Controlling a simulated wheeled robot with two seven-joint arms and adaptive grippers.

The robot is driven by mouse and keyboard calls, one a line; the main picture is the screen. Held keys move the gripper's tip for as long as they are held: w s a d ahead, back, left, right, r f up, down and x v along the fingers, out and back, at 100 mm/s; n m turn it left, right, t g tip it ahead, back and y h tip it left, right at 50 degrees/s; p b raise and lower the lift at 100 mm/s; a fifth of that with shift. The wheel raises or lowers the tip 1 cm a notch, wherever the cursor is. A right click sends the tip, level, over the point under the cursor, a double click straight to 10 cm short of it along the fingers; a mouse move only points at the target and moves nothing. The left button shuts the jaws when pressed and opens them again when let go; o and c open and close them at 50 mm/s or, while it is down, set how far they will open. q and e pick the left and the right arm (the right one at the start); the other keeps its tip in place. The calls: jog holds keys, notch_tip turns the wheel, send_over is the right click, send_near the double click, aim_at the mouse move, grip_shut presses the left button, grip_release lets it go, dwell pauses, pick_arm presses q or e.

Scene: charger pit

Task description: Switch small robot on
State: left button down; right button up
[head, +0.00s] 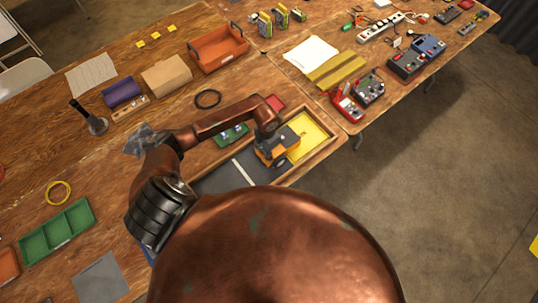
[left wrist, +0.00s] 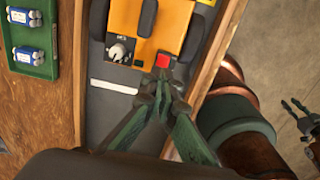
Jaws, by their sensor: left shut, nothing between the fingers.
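The small robot (head: 276,148) is orange with dark wheels and stands in the wooden-framed pit (head: 322,152). In the left wrist view the small robot (left wrist: 150,18) shows a black panel with a silver knob (left wrist: 119,52) and, to its right, a red square button (left wrist: 163,60). My left gripper (left wrist: 163,76) is shut and empty, its tips right at the near edge of the red button; I cannot tell whether they touch. In the head view my wrist hides its fingers. What looks like my right gripper (left wrist: 298,116) hangs over the floor, small at the right edge.
The pit has a yellow area (head: 308,130) and a dark floor with a white line (head: 244,171). A green tray (left wrist: 33,38) with blue-and-white cells lies left of the pit. A red-and-black device (head: 347,107) and an orange bin (head: 217,48) stand farther off.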

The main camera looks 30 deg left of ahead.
pick_arm(q)
jog(key=shift+f+b, duration=0.7)
jog(key=shift+f, duration=0.15)
dwell(0.3)
jog(key=shift+r, duration=0.1)
jog(key=shift+r+p, duration=2.25)
jog(key=shift+r, duration=1.2)
